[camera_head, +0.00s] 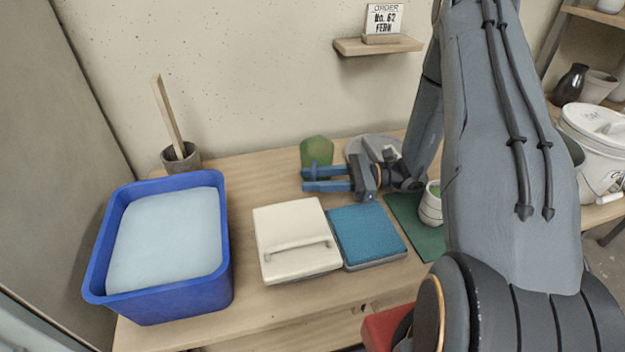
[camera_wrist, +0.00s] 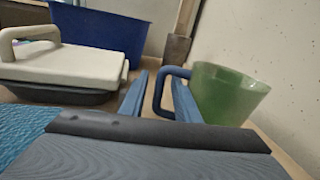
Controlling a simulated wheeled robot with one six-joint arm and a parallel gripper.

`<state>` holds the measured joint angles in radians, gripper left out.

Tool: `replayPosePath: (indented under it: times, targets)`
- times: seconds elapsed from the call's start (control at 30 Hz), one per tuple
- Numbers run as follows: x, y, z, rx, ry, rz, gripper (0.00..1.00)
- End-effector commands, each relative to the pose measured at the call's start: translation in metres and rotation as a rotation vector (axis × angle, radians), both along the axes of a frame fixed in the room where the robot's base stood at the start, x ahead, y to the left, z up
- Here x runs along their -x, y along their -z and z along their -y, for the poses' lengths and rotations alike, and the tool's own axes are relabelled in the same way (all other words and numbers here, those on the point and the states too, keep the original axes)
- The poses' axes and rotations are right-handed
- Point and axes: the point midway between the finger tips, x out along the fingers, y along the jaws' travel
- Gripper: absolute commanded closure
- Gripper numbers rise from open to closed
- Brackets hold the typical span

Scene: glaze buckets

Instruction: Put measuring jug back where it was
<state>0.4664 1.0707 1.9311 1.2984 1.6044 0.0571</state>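The measuring jug is a green, see-through vessel with a blue handle. In the head view the jug (camera_head: 316,148) stands at the back of the table, just beyond my gripper (camera_head: 306,180). In the wrist view the jug (camera_wrist: 228,94) is upright at the right, its handle turned toward me. My gripper (camera_wrist: 159,80) is open there, with the handle showing between its two blue fingers. There is a clear gap to the left finger. The right finger overlaps the jug in view, and I cannot tell whether it touches. The jug's lower part is partly hidden by that finger.
A blue tub (camera_head: 160,309) holding pale blue glaze stands at the left. A white lidded box (camera_head: 292,225) and a blue-topped tray (camera_head: 366,236) lie in front of my gripper. A cup with a stick (camera_head: 181,158) stands at the back. A white pot (camera_head: 431,208) is near my arm.

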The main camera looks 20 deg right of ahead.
Motion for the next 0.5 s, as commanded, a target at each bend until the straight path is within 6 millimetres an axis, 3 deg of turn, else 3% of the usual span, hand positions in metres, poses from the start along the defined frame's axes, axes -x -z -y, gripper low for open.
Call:
replayPosePath:
  times: [0.5]
  targets:
    - [0.018, 0.001, 0.094, 0.002, 0.004, 0.002, 0.71]
